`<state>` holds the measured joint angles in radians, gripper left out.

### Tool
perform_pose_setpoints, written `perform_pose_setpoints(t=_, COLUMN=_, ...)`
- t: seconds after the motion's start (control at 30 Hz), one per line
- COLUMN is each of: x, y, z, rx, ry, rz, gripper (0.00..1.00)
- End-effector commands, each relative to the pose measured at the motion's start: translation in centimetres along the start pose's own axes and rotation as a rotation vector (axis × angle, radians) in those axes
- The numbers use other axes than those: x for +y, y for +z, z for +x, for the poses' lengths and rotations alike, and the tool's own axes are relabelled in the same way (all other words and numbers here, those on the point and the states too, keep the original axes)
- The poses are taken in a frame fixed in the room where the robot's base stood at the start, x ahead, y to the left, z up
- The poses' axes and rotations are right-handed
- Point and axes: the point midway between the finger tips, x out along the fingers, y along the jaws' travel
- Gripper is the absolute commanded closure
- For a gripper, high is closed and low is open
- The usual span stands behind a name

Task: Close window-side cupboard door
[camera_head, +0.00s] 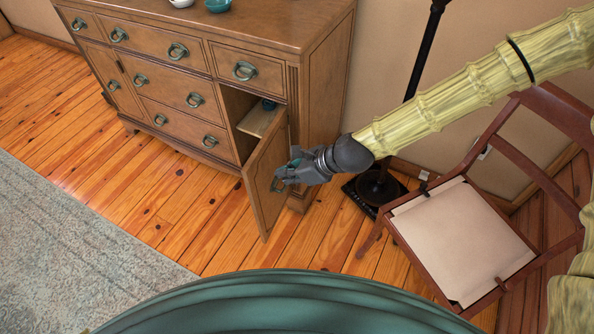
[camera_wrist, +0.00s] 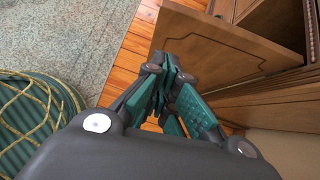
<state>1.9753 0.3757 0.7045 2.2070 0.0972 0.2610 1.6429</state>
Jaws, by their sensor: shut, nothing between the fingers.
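The wooden cupboard door (camera_head: 266,172) at the right end of the sideboard stands ajar, swung out from the cabinet, with a dark ring handle on its outer face. In the wrist view the door (camera_wrist: 215,45) fills the upper right. My gripper (camera_head: 282,178) is shut and empty, close to the door's outer face near its handle. In the wrist view its fingertips (camera_wrist: 168,62) lie by the door's edge; I cannot tell whether they touch it. The cupboard opening (camera_head: 240,112) shows a light shelf with a small dark item on it.
The sideboard (camera_head: 165,55) has several closed drawers and bowls (camera_head: 217,5) on top. A dark lamp stand (camera_head: 376,186) and a wooden chair (camera_head: 465,235) stand to the right of my gripper. Bare floor (camera_head: 160,190) and a rug (camera_head: 75,240) lie left of the door.

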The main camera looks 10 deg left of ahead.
Motion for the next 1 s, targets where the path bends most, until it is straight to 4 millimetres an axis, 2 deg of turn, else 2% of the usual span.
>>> perform_pose_setpoints(t=0.1, x=0.2, y=0.1, z=2.3, rx=0.004, ry=0.002, rz=-0.003, gripper=1.0)
perform_pose_setpoints(t=0.3, x=0.1, y=0.4, z=5.3, rx=0.003, ry=0.001, rz=-0.005, gripper=1.0)
perform_pose_setpoints(t=0.7, x=0.0, y=2.7, z=7.4, rx=0.002, ry=0.0, rz=-0.003, gripper=1.0)
perform_pose_setpoints(t=1.0, x=0.0, y=2.9, z=7.6, rx=0.001, ry=0.0, rz=-0.002, gripper=1.0)
